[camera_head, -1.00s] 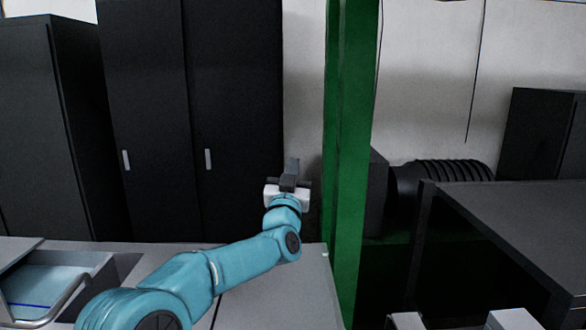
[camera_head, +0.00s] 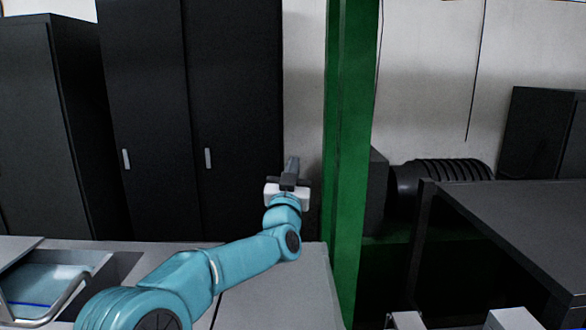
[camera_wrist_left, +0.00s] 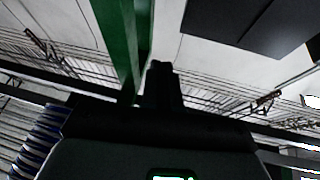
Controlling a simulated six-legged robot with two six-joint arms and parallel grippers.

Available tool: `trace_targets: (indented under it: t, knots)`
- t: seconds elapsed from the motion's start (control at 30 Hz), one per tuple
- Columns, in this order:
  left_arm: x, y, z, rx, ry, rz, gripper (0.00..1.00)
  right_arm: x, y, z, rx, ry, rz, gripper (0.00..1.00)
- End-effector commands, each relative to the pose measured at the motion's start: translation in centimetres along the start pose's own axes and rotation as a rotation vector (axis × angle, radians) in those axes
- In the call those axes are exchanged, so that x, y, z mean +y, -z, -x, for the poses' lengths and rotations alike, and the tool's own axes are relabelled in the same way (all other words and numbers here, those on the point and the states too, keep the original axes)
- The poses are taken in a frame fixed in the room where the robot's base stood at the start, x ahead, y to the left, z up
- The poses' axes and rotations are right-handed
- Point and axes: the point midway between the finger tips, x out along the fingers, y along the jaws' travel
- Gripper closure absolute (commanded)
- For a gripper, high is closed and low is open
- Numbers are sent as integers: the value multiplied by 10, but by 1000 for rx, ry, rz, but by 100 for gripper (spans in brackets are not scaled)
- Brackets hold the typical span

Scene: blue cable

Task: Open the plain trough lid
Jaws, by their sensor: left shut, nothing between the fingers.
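My left gripper (camera_head: 290,174) is raised at the end of the teal arm, in front of the dark cabinets and just left of the green post. Its dark fingers are shut with nothing between them. They also show in the left wrist view (camera_wrist_left: 162,82), pointing away over empty space. A flat grey cover (camera_head: 275,285) lies below the gripper, behind and right of my forearm; it looks like the plain trough lid and lies flat. The gripper is well above it and apart from it. At lower left is an open trough part (camera_head: 50,280) with a blue line inside. My right gripper does not show.
A metal bar handle (camera_head: 62,303) is at the trough's left part. A green post (camera_head: 346,160) stands right of the gripper. A dark table (camera_head: 520,225) and a black ribbed hose (camera_head: 445,175) are on the right. Tall cabinets (camera_head: 235,110) stand behind.

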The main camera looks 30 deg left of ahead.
Motion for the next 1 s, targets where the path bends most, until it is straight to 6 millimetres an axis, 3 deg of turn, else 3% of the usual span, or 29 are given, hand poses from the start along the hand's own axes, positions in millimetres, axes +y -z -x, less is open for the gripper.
trace_targets:
  t: [0.33, 0.47, 0.7, 1.0]
  knots:
    - [0, 0, 0, 0, 0, 0, 100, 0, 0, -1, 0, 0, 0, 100]
    - [-1, -10, 4, 0, 0, 0, 100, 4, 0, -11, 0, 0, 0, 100]
    - [-8, -49, 21, 1, -1, 1, 100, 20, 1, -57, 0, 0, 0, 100]
    - [-16, -109, 50, -2, -2, 1, 100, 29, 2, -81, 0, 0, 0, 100]
